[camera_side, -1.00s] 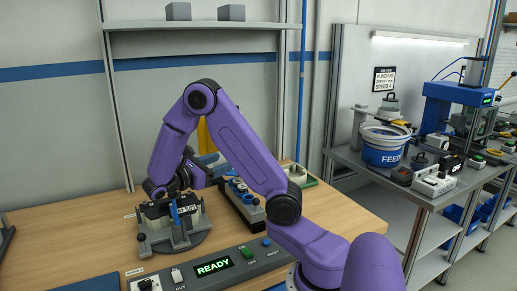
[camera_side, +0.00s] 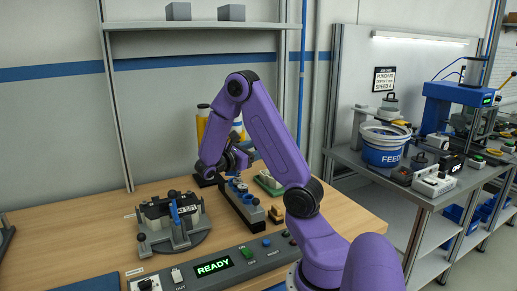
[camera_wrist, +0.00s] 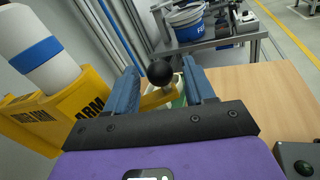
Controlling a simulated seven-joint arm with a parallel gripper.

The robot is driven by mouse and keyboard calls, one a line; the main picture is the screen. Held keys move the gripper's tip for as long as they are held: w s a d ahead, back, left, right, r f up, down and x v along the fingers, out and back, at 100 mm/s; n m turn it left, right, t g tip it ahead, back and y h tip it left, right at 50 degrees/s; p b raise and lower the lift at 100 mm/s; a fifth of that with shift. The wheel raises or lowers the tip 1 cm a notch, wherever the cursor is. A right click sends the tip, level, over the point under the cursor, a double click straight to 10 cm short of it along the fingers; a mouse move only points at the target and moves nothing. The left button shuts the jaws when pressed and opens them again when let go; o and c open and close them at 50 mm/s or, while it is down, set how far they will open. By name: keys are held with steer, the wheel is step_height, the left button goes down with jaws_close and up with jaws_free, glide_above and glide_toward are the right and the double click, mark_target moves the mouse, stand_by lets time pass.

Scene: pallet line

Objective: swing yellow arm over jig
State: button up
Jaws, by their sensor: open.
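The yellow arm (camera_wrist: 45,118) fills the left of the wrist view, with black lettering on its side. A yellow lever with a black ball knob (camera_wrist: 159,72) sticks out from it. My gripper (camera_wrist: 160,67) is open, its two blue fingers on either side of the knob; I cannot tell whether either touches it. In the side view the yellow arm (camera_side: 203,121) stands at the back of the bench, partly hidden by my purple arm. The jig (camera_side: 174,222) sits on a round grey plate at the bench's left, with nothing yellow over it.
A white cylinder with a blue band (camera_wrist: 38,48) stands at the yellow arm. A dark block with small fittings (camera_side: 243,207) lies below my gripper. The control panel (camera_side: 213,267) reads READY. A blue feeder bowl (camera_side: 385,152) is on the right-hand bench. Wood between jig and block is clear.

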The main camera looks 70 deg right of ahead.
steer(key=shift+x, duration=0.9)
jaws_close()
steer(key=w+a+m+g+y, duration=0.4)
steer(key=w+a+g, duration=0.1)
steer(key=w+a, duration=0.3)
steer(key=shift+w+a, duration=0.2)
steer(key=shift+a, duration=0.4)
jaws_free()
steer(key=v, duration=0.7)
steer(key=shift+w, duration=0.15)
